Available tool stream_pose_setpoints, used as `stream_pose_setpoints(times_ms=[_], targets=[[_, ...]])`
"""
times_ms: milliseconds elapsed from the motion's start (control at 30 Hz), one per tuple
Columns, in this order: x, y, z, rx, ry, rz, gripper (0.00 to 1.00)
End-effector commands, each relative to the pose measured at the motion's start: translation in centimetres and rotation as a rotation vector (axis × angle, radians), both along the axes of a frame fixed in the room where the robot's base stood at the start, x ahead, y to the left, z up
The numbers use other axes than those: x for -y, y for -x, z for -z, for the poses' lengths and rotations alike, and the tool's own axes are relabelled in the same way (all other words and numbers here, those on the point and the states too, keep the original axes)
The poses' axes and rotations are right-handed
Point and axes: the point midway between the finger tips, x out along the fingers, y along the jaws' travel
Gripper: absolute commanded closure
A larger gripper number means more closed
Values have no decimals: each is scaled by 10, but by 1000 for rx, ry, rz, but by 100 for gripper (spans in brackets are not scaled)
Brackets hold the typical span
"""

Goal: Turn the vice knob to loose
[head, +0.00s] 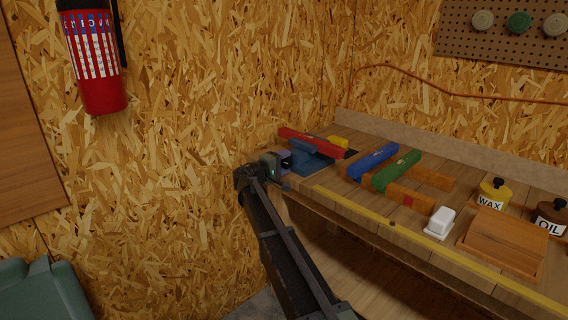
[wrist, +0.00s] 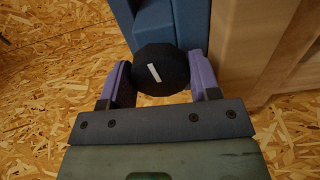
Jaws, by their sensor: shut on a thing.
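The blue vice (head: 312,157) is at the left end of the plank bench, with a red bar lying across its top. In the wrist view the vice body (wrist: 172,25) is at the top, with its round black knob (wrist: 160,70) in front. A white mark on the knob's face is tilted, its upper end to the left. My gripper (wrist: 161,75) has a purple finger on each side of the knob and is shut on it. In the head view my gripper (head: 283,162) is at the bench's left end and hides the knob.
Blue (head: 373,161) and green (head: 397,170) blocks lie on wooden pieces right of the vice. A fire extinguisher (head: 95,62) hangs on the left wall.

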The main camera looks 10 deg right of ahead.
Motion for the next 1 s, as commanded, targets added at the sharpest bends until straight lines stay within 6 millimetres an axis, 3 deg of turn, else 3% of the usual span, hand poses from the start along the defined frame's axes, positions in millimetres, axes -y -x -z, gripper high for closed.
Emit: stream_pose_setpoints(times_ms=[1000], targets=[[0,1,0,-801,530,0,67]])
